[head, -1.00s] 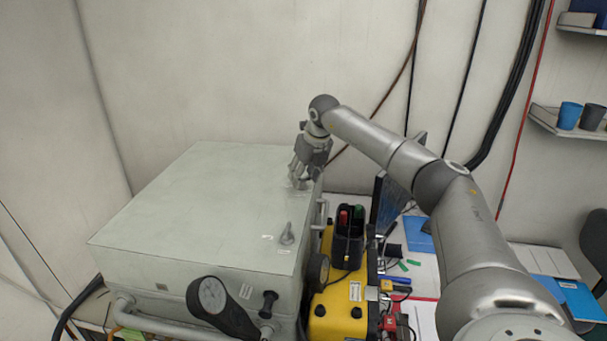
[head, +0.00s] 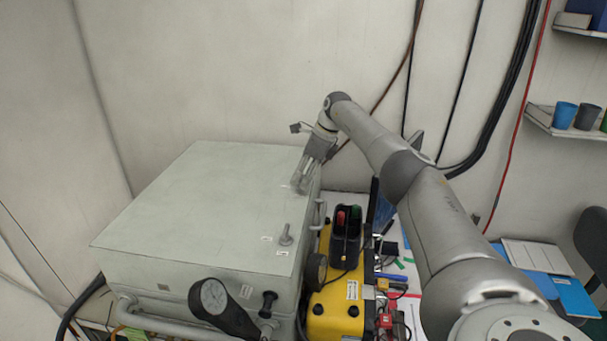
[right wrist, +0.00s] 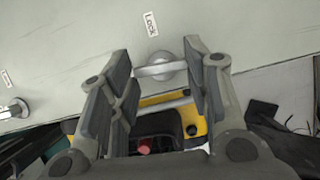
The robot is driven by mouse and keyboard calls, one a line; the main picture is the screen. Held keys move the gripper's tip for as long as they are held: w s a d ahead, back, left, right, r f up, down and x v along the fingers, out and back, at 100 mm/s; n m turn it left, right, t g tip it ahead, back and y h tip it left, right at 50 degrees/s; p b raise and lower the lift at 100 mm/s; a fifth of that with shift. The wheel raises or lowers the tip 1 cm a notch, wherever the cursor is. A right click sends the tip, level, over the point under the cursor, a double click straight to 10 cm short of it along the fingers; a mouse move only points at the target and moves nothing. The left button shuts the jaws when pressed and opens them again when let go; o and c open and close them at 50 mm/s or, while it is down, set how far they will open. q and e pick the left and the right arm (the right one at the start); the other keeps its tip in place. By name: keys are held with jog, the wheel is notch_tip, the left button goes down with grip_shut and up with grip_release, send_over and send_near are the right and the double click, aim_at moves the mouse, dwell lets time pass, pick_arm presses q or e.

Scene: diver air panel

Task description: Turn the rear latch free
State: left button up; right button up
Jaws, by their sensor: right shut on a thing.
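The rear latch (right wrist: 160,69) is a small metal lever on a round hub, near the edge of the pale grey-green case lid (head: 205,195). In the right wrist view it sits between the two finger pads of my right gripper (right wrist: 160,80), which is shut on it. In the head view my right gripper (head: 300,187) reaches down to the far right corner of the lid and hides the latch. A "Lock" label (right wrist: 151,23) lies beside the latch. My left gripper is not in view.
A front latch (head: 285,235) stands on the lid nearer to me. A yellow case (head: 335,315) with a black holder stands close on the right. A wall is behind.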

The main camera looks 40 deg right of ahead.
jog(key=shift+d+n, duration=0.1)
jog(key=shift+n, duration=0.6)
dwell(0.3)
jog(key=o, duration=1.1)
jog(key=v, duration=1.2)
jog(key=shift+w+d, duration=0.15)
jog(key=shift+w, duration=0.05)
